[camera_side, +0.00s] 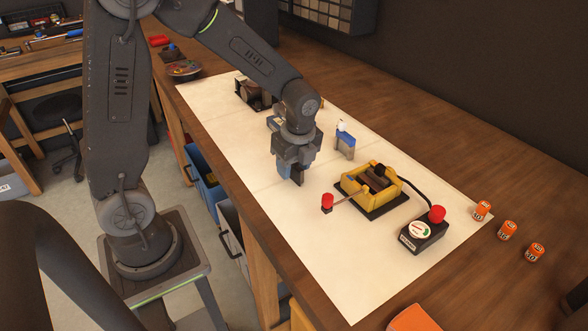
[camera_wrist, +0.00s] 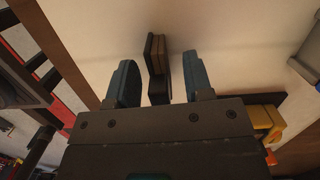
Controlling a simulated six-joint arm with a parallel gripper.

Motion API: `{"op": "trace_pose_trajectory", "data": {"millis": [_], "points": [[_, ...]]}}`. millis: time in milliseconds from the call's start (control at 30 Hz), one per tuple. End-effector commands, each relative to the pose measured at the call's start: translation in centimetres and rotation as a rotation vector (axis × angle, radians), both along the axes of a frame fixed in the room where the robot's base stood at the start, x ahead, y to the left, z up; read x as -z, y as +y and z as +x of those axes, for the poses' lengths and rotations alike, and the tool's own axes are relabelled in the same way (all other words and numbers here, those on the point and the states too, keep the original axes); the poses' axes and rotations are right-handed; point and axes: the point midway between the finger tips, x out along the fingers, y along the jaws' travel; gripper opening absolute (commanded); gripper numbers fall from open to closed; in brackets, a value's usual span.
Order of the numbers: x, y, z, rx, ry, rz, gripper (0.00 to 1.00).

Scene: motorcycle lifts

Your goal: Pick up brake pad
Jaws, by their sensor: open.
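The brake pad (camera_wrist: 155,52) is a small, dark, layered piece with a brown face and black edges. In the wrist view it lies on the pale mat, showing between the two blue fingers of my gripper (camera_wrist: 158,62), nearer the left finger, with clear space on both sides. My gripper is open and empty. In the side view my gripper (camera_side: 290,172) hangs low over the middle of the white mat (camera_side: 300,245), pointing down.
A yellow fixture (camera_side: 353,187) with a red-knobbed lever stands right of my gripper. Several orange cans (camera_side: 507,230) stand off the mat. The mat's front is clear.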

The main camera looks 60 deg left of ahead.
Motion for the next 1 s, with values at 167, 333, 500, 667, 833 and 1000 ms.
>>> {"op": "trace_pose_trajectory", "data": {"millis": [167,333,500,667,833,1000], "points": [[1.07,0.20,0.01,-0.002,0.000,0.000,0.47],[1.04,0.20,0.02,-0.002,-0.001,0.000,0.47],[1.02,0.19,0.03,-0.002,-0.001,0.000,0.32],[1.01,0.19,0.03,-0.002,-0.001,0.000,0.16],[1.00,0.18,0.03,-0.002,-0.001,0.000,0.00],[0.98,0.18,0.05,-0.002,-0.002,0.000,0.00]]}}
